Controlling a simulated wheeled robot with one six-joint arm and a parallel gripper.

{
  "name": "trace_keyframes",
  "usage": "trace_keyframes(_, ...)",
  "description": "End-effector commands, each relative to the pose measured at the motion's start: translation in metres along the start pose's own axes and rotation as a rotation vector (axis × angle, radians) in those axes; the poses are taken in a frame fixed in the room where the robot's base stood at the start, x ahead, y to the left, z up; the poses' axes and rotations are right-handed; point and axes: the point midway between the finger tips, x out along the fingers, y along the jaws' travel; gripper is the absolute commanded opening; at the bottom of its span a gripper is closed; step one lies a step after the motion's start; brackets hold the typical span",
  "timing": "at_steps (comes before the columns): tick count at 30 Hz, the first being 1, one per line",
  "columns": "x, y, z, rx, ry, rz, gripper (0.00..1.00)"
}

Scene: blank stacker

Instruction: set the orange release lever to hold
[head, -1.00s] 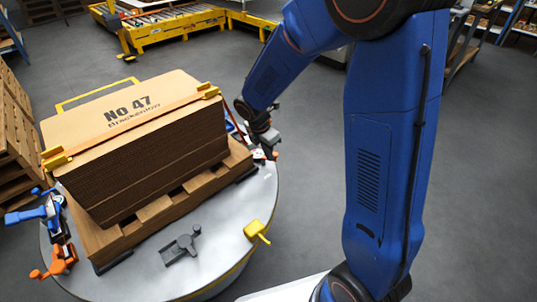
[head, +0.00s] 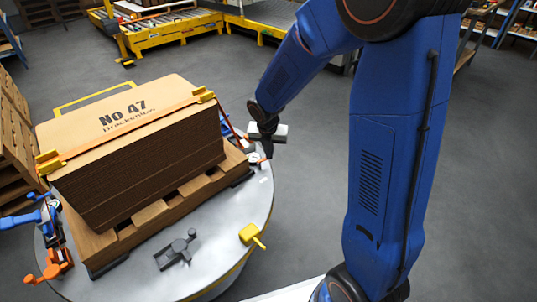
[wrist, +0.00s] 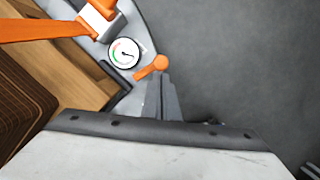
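An orange lever (wrist: 152,66) with a round knob shows in the wrist view, at the edge of the grey round table beside a white dial gauge (wrist: 124,53). My gripper (wrist: 163,78) has its grey fingers together, with the tips right by the lever's knob. I cannot tell whether they touch it. In the head view my gripper (head: 267,151) points down at the table's right edge, next to the gauge (head: 252,157), and the lever there is hidden. Another orange lever (head: 48,271) sits at the table's left edge.
A strapped cardboard stack (head: 140,150) on a wooden pallet (head: 150,217) fills most of the table (head: 215,262). A grey clamp (head: 176,250), a yellow lever (head: 252,235) and a blue handle (head: 22,219) stand around it. The floor to the right is clear.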

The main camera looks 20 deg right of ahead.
Motion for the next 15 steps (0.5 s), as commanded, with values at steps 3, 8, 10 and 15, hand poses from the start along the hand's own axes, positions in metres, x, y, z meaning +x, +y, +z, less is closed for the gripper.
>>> trace_keyframes(3,0.0008,-0.0003,0.0032,0.001,0.000,0.000,0.00)
trace_keyframes(8,0.0015,0.0000,0.0067,0.002,0.000,0.000,0.00)
trace_keyframes(10,0.0017,0.0002,0.0078,0.002,0.000,0.000,0.00)
trace_keyframes(15,0.0020,0.0005,0.0094,0.002,0.000,0.000,0.00)
